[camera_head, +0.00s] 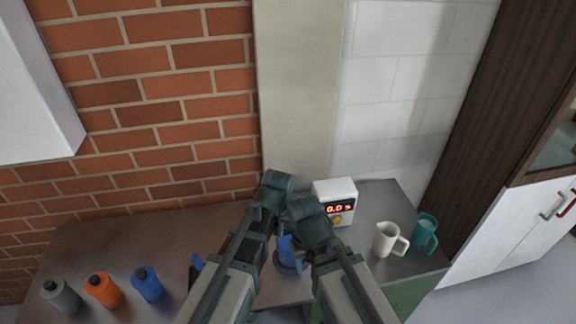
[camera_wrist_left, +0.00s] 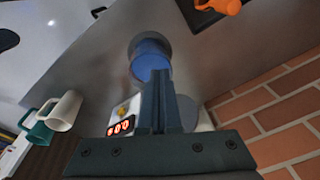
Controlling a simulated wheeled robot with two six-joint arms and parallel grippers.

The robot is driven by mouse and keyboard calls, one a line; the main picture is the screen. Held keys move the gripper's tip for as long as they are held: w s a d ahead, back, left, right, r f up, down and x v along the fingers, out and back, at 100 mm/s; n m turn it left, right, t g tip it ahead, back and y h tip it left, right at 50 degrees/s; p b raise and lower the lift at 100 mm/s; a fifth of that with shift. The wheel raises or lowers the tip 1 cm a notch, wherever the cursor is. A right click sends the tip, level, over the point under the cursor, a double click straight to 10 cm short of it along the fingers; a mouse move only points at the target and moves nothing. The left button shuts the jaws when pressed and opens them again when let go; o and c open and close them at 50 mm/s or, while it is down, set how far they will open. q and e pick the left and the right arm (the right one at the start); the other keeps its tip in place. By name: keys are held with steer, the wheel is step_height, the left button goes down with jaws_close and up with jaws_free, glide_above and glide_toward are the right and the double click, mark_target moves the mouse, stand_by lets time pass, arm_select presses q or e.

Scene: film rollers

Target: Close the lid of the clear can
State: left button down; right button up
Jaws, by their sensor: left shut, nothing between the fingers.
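A round can-like vessel with a grey rim and blue inside (camera_wrist_left: 150,60) stands on the counter in the left wrist view. In the head view, a blue part of it (camera_head: 288,258) shows between my two arms, mostly hidden. A grey disc (camera_wrist_left: 188,112) lies just beyond it, partly behind my fingers; I cannot tell whether it is the lid. My left gripper (camera_wrist_left: 160,82) is shut and empty, its tips at the near edge of the vessel; contact is unclear. My right arm comes in from the right in the head view, but its fingers are hidden.
A white timer box (camera_head: 336,200) reading 0.0 stands behind the vessel. A white jug (camera_head: 387,240) and a teal jug (camera_head: 424,234) stand to the right. Grey (camera_head: 62,296), orange (camera_head: 103,290) and blue (camera_head: 147,284) bottles stand at the left. A brick wall (camera_head: 160,100) bounds the counter.

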arm_select(q)
steer(key=w+d+r+t+h+p, duration=0.1)
steer(key=w+d+r+t+p, duration=0.2)
steer(key=w+r+p, duration=0.6)
steer(key=w+r, duration=0.4)
steer(key=w, duration=0.5)
steer(key=shift+w+d+r, duration=0.2)
steer(key=shift+r, duration=0.1)
arm_select(e)
step_height(320, 180, up, 12)
arm_select(q)
steer(key=shift+f, duration=0.1)
steer(key=a+b+x, duration=0.1)
steer(key=b+x, duration=0.9)
steer(key=s+p, duration=0.1)
steer(key=s, duration=0.3)
steer(key=shift+d, duration=0.1)
arm_select(e)
step_height(320, 180, down, 9)
steer(key=shift+f, duration=0.15)
